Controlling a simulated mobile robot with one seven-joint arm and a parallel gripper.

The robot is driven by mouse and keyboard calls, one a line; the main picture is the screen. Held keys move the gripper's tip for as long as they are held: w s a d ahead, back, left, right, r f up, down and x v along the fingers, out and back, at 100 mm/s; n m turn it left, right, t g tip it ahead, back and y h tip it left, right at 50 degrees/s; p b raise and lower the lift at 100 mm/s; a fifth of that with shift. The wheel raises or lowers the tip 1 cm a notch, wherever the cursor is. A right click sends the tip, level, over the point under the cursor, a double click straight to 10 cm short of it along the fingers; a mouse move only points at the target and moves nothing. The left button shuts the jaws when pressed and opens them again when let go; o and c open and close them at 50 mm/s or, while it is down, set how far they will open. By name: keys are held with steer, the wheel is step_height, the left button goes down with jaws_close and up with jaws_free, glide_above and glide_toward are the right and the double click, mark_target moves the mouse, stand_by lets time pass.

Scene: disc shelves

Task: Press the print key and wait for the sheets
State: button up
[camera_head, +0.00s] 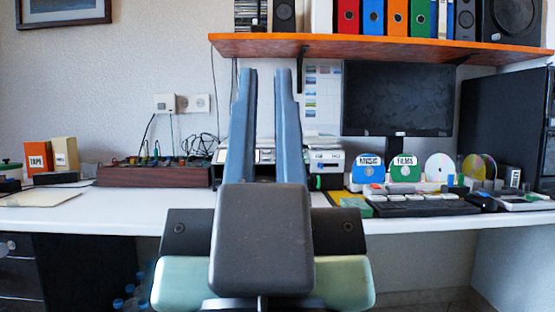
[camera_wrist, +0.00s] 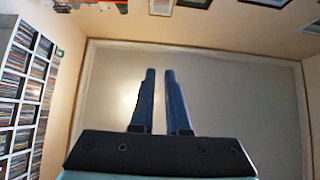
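A white and grey machine that looks like a printer (camera_head: 326,158) stands on the desk at the middle, behind my gripper. My gripper's fingers cover much of its left part. I cannot make out a print key or any printed sheets on it. My gripper (camera_head: 265,73) points up in front of the desk, apart from the machine. Its two blue-grey fingers stand apart with a narrow empty gap. The wrist view also shows the gripper (camera_wrist: 160,72) open and empty, against a pale ceiling panel; the printer is not in that view.
An orange shelf (camera_head: 380,48) with binders and speakers overhangs the desk (camera_head: 110,215). A monitor (camera_head: 398,98), keyboard (camera_head: 425,207) and discs labelled MUSIC (camera_head: 369,172) and FILMS (camera_head: 404,172) are at right. A dark wooden box with cables (camera_head: 150,176) is at left.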

jaws_close()
stand_by(0.8)
stand_by(0.4)
step_height(320, 180, up, 16)
steer(key=p, duration=1.5)
steer(key=shift+p, duration=0.4)
steer(key=shift+f, duration=0.1)
steer(key=shift+w, duration=0.1)
